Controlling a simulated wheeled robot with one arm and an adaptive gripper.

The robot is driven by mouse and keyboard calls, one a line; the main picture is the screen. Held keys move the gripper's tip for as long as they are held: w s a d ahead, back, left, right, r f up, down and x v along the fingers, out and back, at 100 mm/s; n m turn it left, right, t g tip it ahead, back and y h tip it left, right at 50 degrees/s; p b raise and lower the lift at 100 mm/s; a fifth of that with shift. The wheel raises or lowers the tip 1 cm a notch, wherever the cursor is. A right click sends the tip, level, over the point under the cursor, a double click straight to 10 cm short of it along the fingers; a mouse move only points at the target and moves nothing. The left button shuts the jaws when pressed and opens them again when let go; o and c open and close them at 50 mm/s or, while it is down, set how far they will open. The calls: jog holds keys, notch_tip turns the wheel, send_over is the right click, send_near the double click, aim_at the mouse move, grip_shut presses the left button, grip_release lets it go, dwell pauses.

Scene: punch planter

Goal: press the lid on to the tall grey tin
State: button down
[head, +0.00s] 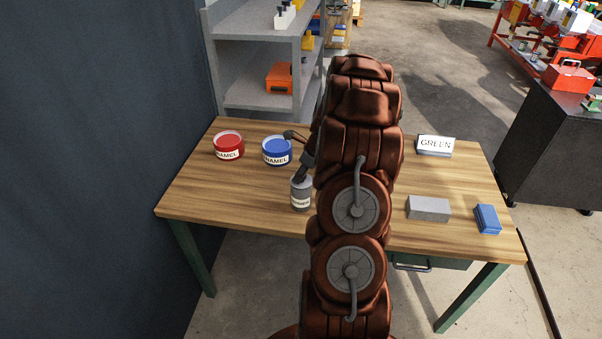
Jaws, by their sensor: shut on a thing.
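The tall grey tin (301,197) stands upright near the table's front edge, left of my arm, with a white label on its side. My gripper (301,178) points down at the top of the tin and is shut. It covers most of the tin's top, so the lid between the fingers is too small and hidden to make out clearly. I cannot tell whether the lid sits level or how far down it is on the rim.
A red enamel tin (228,146) and a blue enamel tin (276,151) stand behind to the left. The wooden table (215,195) is bare at front left.

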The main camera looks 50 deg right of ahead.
jog(key=c, duration=0.7)
grip_release()
jog(key=o, duration=0.5)
jog(key=shift+r, duration=0.1)
jog(key=shift+r+p, duration=2.1)
jog(key=shift+r, duration=1.3)
